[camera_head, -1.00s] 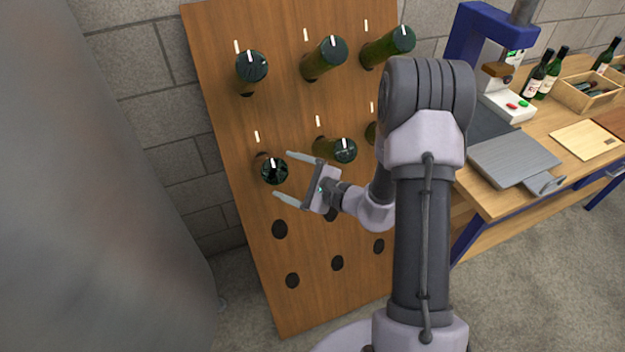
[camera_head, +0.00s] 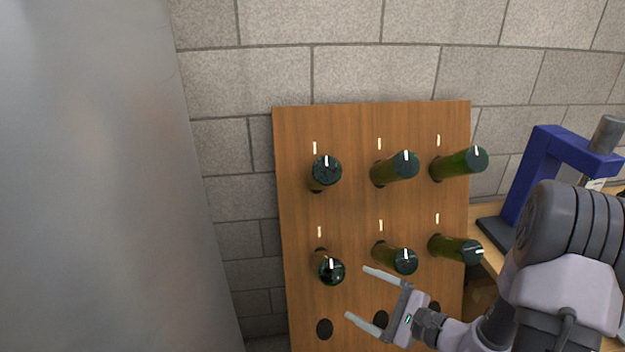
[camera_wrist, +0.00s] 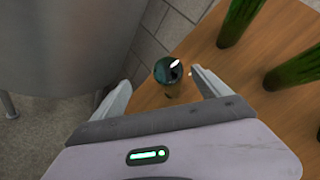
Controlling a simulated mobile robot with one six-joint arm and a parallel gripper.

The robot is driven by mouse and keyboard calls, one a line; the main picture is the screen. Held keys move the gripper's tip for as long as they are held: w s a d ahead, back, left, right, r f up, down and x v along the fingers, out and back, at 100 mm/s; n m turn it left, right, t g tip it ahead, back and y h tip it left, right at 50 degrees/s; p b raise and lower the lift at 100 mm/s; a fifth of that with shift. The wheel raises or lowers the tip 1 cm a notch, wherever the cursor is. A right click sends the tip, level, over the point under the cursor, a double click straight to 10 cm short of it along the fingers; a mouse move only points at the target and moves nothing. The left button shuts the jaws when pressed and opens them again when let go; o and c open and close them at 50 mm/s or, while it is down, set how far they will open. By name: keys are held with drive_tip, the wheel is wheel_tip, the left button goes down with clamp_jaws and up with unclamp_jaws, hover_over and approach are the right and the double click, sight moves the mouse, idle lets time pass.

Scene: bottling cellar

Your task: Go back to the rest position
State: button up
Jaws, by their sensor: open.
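My gripper (camera_head: 372,296) is open and empty in the head view, its two fingers pointing left in front of the lower part of the wooden rack (camera_head: 352,215). The lower-left bottle (camera_head: 330,270) sits neck-in in its hole, just left of the fingers and apart from them in that view. In the wrist view, the open fingers (camera_wrist: 160,97) stand on either side of the round end of a dark bottle (camera_wrist: 168,70), which appears beyond them. I cannot tell the exact gap in depth.
Several green bottles stick out of the rack, including the upper-left one (camera_head: 326,173) and the lower-middle one (camera_head: 396,258). White marks show on the rack and bottle ends. Empty holes (camera_head: 325,329) lie below. A blue press (camera_head: 545,165) stands right; a large metal tank (camera_head: 90,180) fills the left.

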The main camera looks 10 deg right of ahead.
drive_tip(key=s+a+r+n+g, duration=1.05)
drive_tip(key=s+a, duration=0.25)
drive_tip(key=a, duration=0.2)
drive_tip(key=s+d+r+n+t+h, duration=0.4)
drive_tip(key=s+d+r+h, duration=0.1)
drive_tip(key=s+d+h, duration=0.1)
drive_tip(key=shift+s+r+n+h, duration=0.4)
drive_tip(key=shift+s+h, duration=0.1)
drive_tip(key=shift+h, duration=0.3)
